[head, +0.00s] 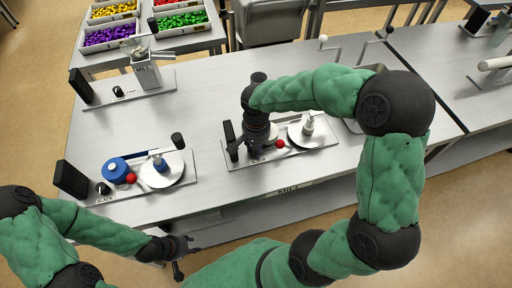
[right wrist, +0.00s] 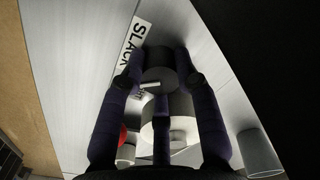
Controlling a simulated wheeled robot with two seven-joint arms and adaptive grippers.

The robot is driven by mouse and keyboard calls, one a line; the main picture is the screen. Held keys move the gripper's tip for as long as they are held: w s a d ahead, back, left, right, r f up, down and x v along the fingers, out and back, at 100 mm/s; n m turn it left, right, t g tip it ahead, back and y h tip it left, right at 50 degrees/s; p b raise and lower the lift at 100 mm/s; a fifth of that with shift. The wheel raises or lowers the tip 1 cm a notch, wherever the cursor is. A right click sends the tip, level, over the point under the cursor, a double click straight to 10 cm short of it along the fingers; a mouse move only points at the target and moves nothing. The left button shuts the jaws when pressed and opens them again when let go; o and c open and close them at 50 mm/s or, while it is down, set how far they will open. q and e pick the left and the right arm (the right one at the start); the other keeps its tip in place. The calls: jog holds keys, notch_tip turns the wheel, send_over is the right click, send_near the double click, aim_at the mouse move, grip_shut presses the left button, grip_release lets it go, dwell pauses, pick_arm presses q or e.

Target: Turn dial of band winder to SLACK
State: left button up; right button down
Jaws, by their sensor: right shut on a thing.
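The dark dial (right wrist: 158,72) of the band winder (head: 290,154) is between the fingers of my right gripper in the right wrist view. It has a short white mark on its face. The SLACK label (right wrist: 134,45) lies beside the dial, to its upper left, and a second label is mostly hidden behind a finger. My right gripper (head: 257,143) is shut on the dial and hides it in the head view. My left gripper (head: 183,258) hangs empty in front of the table edge, its fingers apart.
A similar unit with a blue spool (head: 116,170) stands on the table (head: 212,90) at left. The winder's red ball (head: 280,144) and white disc (head: 315,137) sit just right of my right gripper. Crates of coloured pieces (head: 110,36) stand behind. The table between the units is clear.

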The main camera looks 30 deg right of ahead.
jog(key=c, duration=0.9)
grip_release()
notch_tip(320, 180, up, 12)
